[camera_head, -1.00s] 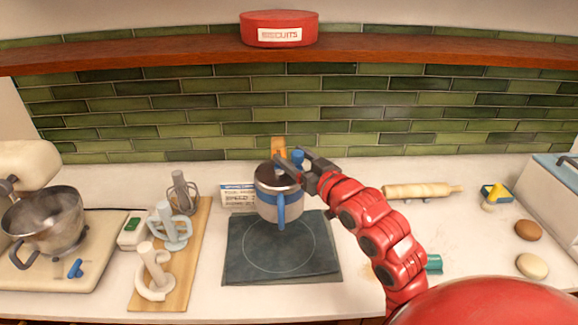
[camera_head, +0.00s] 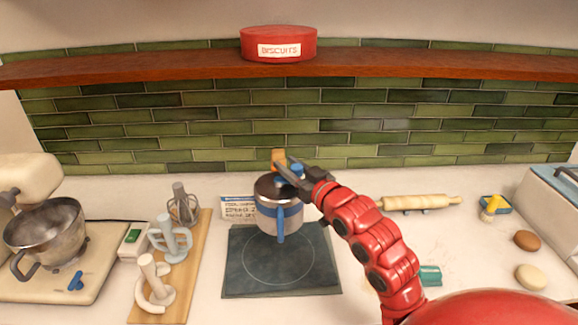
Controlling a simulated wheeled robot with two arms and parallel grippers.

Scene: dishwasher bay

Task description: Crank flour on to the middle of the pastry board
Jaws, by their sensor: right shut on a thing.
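A flour sifter (camera_head: 265,212), a pale cup with blue bands and a blue handle, is over the back part of the dark pastry board (camera_head: 240,282) with a circle marked on it. My right gripper (camera_head: 290,172) is at the sifter's top, shut on the blue crank knob (camera_head: 297,169). The fingers partly hide the knob and the rim. I cannot tell whether the sifter touches the board. No flour shows inside the circle. My left gripper is not in view.
A recipe card (camera_head: 236,209) stands behind the board. A wooden board (camera_head: 203,240) with mixer attachments and a stand mixer (camera_head: 45,225) are at left. A biscuit tin (camera_head: 278,43) sits on the shelf.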

